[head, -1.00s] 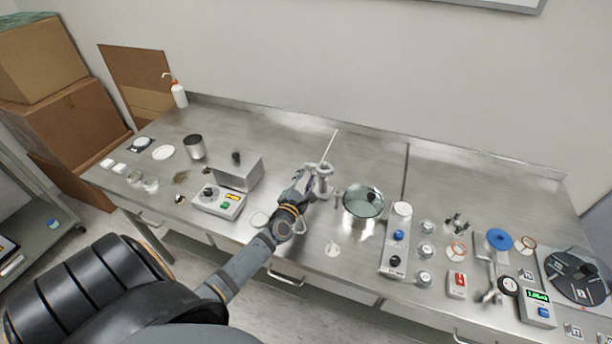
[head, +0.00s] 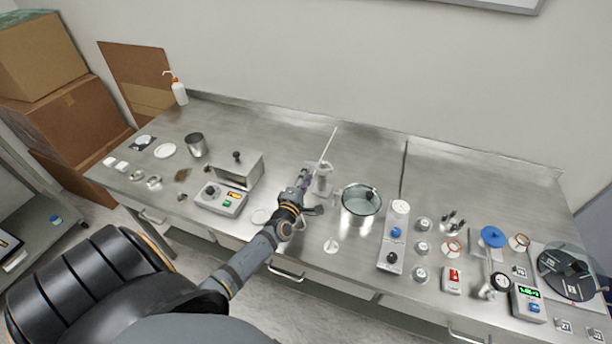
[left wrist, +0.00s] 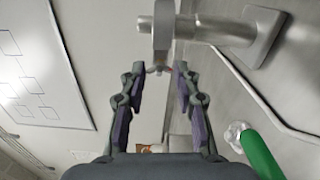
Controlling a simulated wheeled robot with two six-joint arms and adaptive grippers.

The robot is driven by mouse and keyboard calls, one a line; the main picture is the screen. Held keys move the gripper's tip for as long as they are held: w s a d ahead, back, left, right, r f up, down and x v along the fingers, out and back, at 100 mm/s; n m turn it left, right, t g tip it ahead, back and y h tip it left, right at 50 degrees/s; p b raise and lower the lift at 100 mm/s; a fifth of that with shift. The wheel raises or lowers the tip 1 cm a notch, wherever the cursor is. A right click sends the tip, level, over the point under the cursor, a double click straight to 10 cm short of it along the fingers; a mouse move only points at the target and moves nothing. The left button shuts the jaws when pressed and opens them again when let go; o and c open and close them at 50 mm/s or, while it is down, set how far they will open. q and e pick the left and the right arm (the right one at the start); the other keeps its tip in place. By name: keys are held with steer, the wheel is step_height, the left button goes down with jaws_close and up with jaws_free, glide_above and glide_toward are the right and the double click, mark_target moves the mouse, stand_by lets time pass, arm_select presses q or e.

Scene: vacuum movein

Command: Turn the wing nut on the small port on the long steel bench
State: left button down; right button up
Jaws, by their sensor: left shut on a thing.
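The small steel port (head: 323,180) stands on the long steel bench (head: 290,140), just right of my left gripper (head: 302,180). In the left wrist view the port (left wrist: 163,30) is a grey ring and flange with a stem running right to a foot. My left gripper (left wrist: 160,72) has its fingertips around the small wing nut (left wrist: 158,70) at the ring's near edge and is shut on it. The wing nut is tiny there, and the gripper hides it in the head view. My right gripper is not in view.
A boxy instrument (head: 240,169) with a control unit (head: 221,198) stands to the left. The bench's back middle is clear.

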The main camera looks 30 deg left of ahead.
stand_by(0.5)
arm_select(q)
steer(key=c, duration=1)
jaws_free()
steer(key=shift+o, duration=0.2)
steer(key=v, duration=1.2)
steer(key=shift+f, duration=0.1)
